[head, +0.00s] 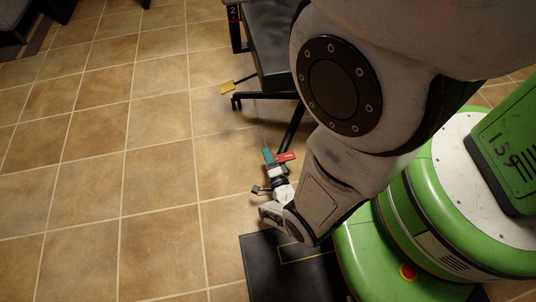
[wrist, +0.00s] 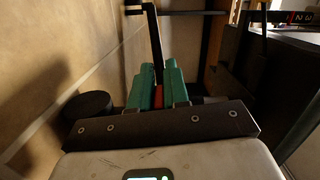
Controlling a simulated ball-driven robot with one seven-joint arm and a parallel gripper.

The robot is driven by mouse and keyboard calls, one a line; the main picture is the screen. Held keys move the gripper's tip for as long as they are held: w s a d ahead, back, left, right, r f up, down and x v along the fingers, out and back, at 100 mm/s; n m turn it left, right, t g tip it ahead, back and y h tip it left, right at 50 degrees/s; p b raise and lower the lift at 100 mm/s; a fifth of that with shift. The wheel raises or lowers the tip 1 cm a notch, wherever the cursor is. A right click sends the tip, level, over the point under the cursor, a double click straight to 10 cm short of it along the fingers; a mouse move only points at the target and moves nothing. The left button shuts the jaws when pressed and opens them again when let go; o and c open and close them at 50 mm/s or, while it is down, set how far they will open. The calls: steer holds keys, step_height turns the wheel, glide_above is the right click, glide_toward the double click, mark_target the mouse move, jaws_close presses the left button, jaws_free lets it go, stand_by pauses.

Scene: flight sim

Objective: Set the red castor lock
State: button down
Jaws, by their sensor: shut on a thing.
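The red castor lock (head: 286,156) shows low by the floor at the end of a dark chair leg (head: 291,133). My gripper (head: 272,157), with teal fingers, is right at it. In the wrist view, my gripper's two teal fingers (wrist: 159,80) are closed around a narrow red piece, the red castor lock (wrist: 158,95). The fingers hide most of it, so its exact angle cannot be told. A dark upright arm rises just beyond the fingertips. The castor wheel under the lock is not clearly visible.
A black chair (head: 270,48) stands above on a castored base. A black mat (head: 262,266) with a yellow outline lies in front. The tiled floor (head: 100,160) at left is clear.

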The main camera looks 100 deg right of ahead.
steer(key=shift+f+n, duration=0.3)
steer(key=shift+n, duration=0.2)
steer(key=shift+a, duration=0.1)
steer(key=c, duration=1.2)
jaws_free()
